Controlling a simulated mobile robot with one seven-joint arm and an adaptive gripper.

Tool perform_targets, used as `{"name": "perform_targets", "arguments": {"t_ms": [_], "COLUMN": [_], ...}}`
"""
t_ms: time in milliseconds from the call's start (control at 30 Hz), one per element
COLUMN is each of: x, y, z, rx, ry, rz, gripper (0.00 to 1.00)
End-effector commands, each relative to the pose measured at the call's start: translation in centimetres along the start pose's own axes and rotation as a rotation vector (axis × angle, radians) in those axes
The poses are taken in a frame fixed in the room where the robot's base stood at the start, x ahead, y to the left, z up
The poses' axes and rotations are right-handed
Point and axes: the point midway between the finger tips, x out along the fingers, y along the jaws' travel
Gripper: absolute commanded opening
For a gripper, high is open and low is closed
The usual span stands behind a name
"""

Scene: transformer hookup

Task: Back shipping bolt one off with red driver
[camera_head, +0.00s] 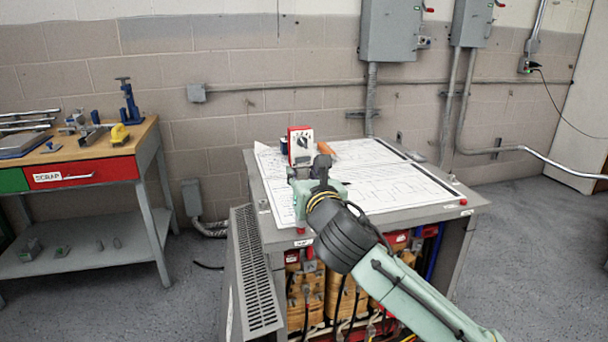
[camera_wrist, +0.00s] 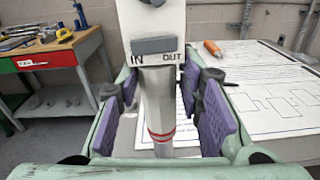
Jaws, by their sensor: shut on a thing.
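My gripper (camera_head: 312,178) is above the left part of the cabinet top. In the wrist view its purple-padded fingers (camera_wrist: 162,112) are shut around the grey barrel of an upright tool, apparently the red driver (camera_wrist: 161,100). The barrel has red bands and a white head with IN and OUT marks and a grey slider. In the head view this head (camera_head: 301,145) shows a red edge and a dark dial. The tool's lower end is hidden. A small red-topped piece (camera_head: 463,202) sits at the cabinet's right front corner; I cannot tell whether it is shipping bolt one.
Paper drawings (camera_head: 375,185) cover much of the grey cabinet's top (camera_head: 455,210). An orange-handled tool (camera_head: 347,150) lies behind my gripper. Red parts and cables fill the open cabinet front. A workbench (camera_head: 150,135) with tools and a SCRAP drawer (camera_head: 80,173) stands left.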

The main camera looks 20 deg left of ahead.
Motion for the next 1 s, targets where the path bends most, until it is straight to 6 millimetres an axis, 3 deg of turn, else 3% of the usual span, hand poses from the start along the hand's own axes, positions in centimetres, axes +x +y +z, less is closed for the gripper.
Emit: {"name": "perform_targets", "arguments": {"t_ms": [1000], "x": [0.0], "y": [-0.1], "z": [-1.6], "rx": [-0.001], "ry": [-0.004], "rz": [0.0], "gripper": [0.0]}}
